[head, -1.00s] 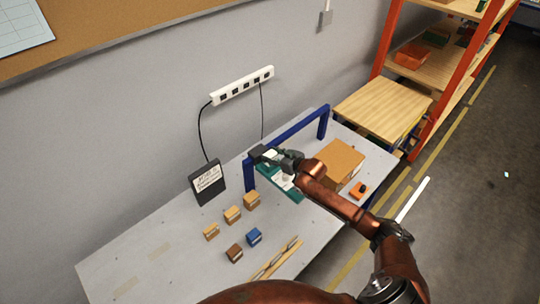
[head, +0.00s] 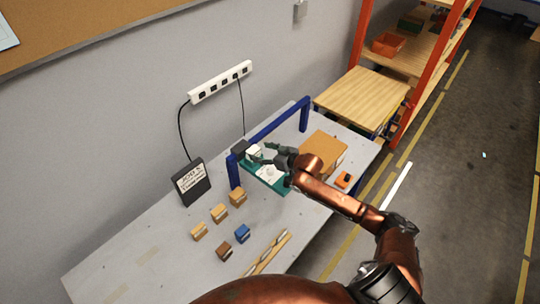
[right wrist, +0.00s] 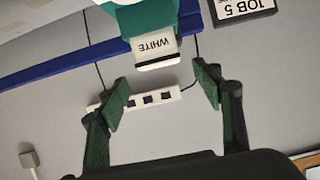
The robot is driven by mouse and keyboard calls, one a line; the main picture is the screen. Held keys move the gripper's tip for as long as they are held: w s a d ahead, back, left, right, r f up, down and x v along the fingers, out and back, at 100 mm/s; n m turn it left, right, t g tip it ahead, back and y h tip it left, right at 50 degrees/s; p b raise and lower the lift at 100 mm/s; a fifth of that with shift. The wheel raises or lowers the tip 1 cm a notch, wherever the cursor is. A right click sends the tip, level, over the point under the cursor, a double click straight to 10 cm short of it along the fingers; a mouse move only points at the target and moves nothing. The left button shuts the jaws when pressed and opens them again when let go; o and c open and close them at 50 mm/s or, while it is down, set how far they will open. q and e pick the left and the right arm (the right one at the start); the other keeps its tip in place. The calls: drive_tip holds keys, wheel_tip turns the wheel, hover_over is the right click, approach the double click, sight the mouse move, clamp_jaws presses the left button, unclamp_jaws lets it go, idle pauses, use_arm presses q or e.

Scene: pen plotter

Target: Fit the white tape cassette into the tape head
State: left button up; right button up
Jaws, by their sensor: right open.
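The white tape cassette (head: 254,153), marked "WHITE", shows at the head on the blue gantry. In the right wrist view the white cassette (right wrist: 156,50) sticks out of a teal and white holder (right wrist: 138,14), which I take to be the tape head. How deep it sits there I cannot tell. My right gripper (head: 266,153) is open and empty, just to the right of the cassette. In the right wrist view its two fingers (right wrist: 164,88) stand wide apart, with a gap between them and the cassette. My left gripper is out of view.
The blue gantry (head: 275,128) spans the teal plotter bed (head: 262,180). An orange-brown box (head: 322,153) stands at the right. Several small blocks, one a blue block (head: 242,233), lie in front. A dark job sign (head: 191,182) stands at left. The table's left part is clear.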

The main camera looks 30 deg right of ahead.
drive_tip(key=v, duration=0.6)
drive_tip(key=shift+b, duration=0.3)
drive_tip(key=shift+s+f, duration=0.1)
drive_tip(key=shift+s, duration=0.1)
